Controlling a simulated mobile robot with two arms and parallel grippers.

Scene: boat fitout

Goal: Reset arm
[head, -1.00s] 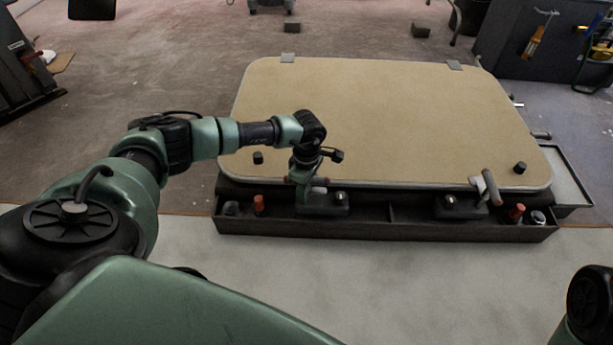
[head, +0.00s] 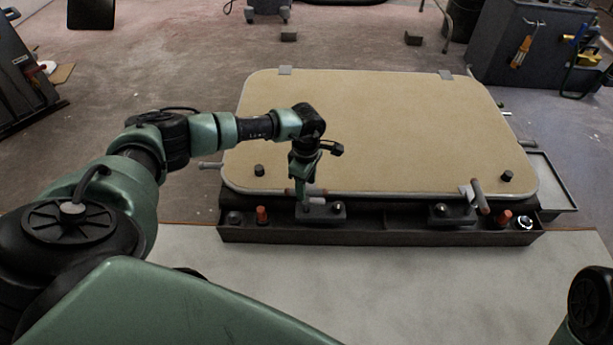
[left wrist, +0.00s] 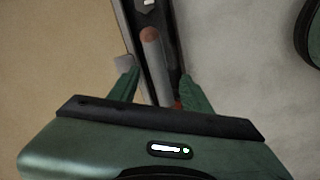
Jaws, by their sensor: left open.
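My left gripper (head: 306,196) hangs over the front edge of a tan panel, close to the left clamp handle. In the left wrist view its two green fingers (left wrist: 160,88) are apart, with the grey, reddish-tipped clamp handle (left wrist: 151,48) showing between and beyond them. I cannot tell whether the fingers touch it. The left latch block (head: 335,212) sits in the dark front tray below the gripper. My right gripper is not in view; only a dark part of my right arm shows at the lower right.
The tan panel (head: 370,130) lies flat on a dark base. The front tray (head: 390,235) holds red-topped pieces (head: 262,214) and a right latch block (head: 452,213) with a handle (head: 480,197). A grey cabinet (head: 520,45) stands at the back right. Pale surface (head: 420,290) in front is clear.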

